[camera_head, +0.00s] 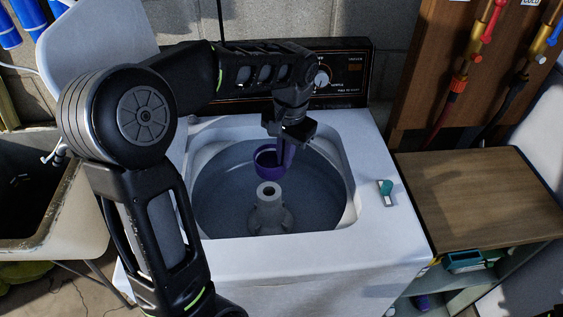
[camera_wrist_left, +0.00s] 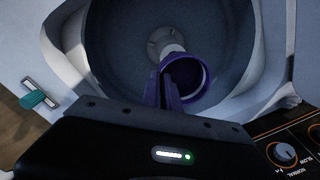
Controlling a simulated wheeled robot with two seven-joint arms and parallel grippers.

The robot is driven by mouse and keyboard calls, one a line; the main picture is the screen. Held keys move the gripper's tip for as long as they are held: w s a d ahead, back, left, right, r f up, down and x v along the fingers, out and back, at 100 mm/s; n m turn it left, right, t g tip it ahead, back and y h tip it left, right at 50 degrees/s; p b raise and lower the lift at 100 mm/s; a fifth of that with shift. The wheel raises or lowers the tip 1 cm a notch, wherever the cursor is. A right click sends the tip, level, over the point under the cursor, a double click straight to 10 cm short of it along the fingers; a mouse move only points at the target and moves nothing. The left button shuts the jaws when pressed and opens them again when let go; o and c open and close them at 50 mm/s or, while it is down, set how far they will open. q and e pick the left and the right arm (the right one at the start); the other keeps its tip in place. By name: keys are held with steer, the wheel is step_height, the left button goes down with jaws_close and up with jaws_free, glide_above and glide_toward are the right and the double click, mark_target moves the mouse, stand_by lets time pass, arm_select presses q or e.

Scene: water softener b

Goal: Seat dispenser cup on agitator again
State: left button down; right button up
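The purple dispenser cup (camera_head: 268,160) hangs inside the opening of the washer tub, above and behind the grey agitator (camera_head: 268,208). My left gripper (camera_head: 285,152) reaches down from the back of the tub and appears shut on the cup's side. In the left wrist view the cup (camera_wrist_left: 186,78) shows its round rim, with purple finger-like parts in front of it. The agitator (camera_wrist_left: 172,48) lies beyond it, partly covered by the cup. The cup is apart from the agitator top in the head view. My right gripper is not in view.
The white washer (camera_head: 378,225) surrounds the tub, with a control panel (camera_head: 345,78) behind. A teal-handled tool (camera_head: 386,190) lies on its right rim. A wooden-topped cabinet (camera_head: 480,195) stands at right, a sink (camera_head: 60,215) at left.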

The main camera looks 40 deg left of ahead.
mark_target(281, 176)
arm_select(q)
steer(key=shift+s+a+f, duration=0.15)
steer(key=shift+s+a, duration=0.1)
steer(key=shift+s, duration=0.1)
steer(key=shift+s, duration=0.1)
steer(key=shift+m, duration=0.3)
step_height(281, 176, down, 4)
steer(key=b, duration=0.3)
steer(key=shift+f, duration=0.25)
stand_by(0.4)
steer(key=shift+f, duration=0.2)
steer(key=shift+f+b, duration=1.2)
steer(key=shift+f, duration=0.4)
